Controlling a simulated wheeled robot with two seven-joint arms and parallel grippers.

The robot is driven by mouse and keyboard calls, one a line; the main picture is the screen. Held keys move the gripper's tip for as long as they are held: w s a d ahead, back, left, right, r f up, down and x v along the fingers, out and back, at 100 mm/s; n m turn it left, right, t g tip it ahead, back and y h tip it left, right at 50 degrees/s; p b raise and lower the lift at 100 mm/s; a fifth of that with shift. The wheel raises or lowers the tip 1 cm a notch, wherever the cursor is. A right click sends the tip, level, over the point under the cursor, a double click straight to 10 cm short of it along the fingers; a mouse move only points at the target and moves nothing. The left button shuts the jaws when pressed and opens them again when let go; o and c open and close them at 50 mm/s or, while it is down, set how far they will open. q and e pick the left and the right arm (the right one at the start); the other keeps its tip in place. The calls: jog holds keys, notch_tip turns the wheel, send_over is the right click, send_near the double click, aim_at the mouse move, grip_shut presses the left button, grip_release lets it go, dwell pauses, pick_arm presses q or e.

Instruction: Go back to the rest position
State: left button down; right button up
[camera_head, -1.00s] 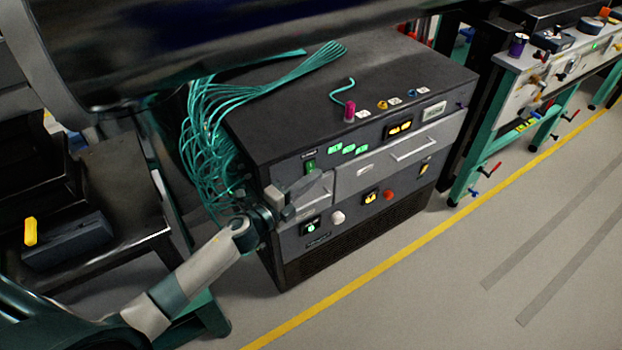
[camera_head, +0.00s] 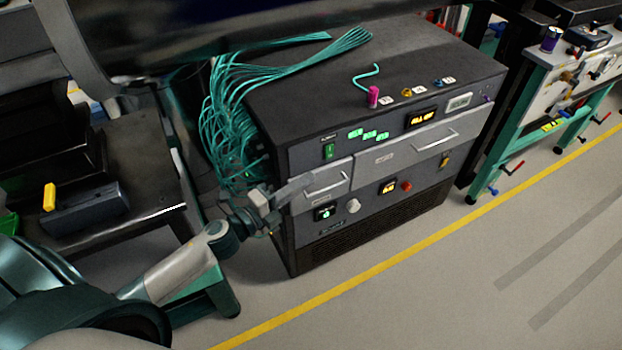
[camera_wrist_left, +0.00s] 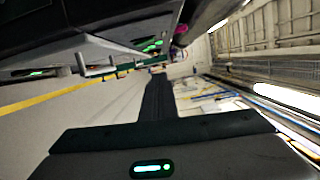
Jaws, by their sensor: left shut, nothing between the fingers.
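My left gripper (camera_head: 292,190) is shut and empty. It shows in front of the left part of the dark cabinet's front (camera_head: 316,252), beside the small drawer (camera_head: 328,182) with its bar handle. I cannot tell whether it touches the cabinet. In the left wrist view the shut fingers (camera_wrist_left: 157,98) point away from the camera, with nothing between them. My left arm comes in from the lower left. My right gripper is not in view.
Teal cables (camera_head: 232,120) hang at the cabinet's left side, near my gripper. A dark bench (camera_head: 130,150) with a yellow-topped block stands left. A teal-framed bench (camera_head: 520,130) stands right. The floor right of the yellow line (camera_head: 400,258) is clear.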

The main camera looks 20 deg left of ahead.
pick_arm(q)
jog(key=shift+s, duration=0.1)
dwell(0.5)
jog(key=s+f+n+g+y, duration=0.1)
jog(key=s+f+n+y, duration=0.2)
jog(key=f, duration=0.7)
jog(key=s+f+n+g, duration=0.25)
jog(key=f+n, duration=0.35)
jog(key=f, duration=0.4)
jog(key=s+f+n+g+y, duration=0.1)
jog(key=s+f+n+y, duration=0.2)
jog(key=f, duration=0.7)
jog(key=s+d+f+n+g, duration=0.2)
jog(key=s+d+f+n, duration=0.2)
jog(key=s+f, duration=0.5)
jog(key=s+d+f+n+g, duration=0.2)
jog(key=s+d+f+n, duration=0.3)
jog(key=s+f, duration=0.4)
jog(key=shift+s+d+f+g+h, duration=0.15)
jog(key=shift+s+g+h, duration=0.2)
jog(key=shift+s, duration=0.45)
jog(key=shift+w, duration=0.1)
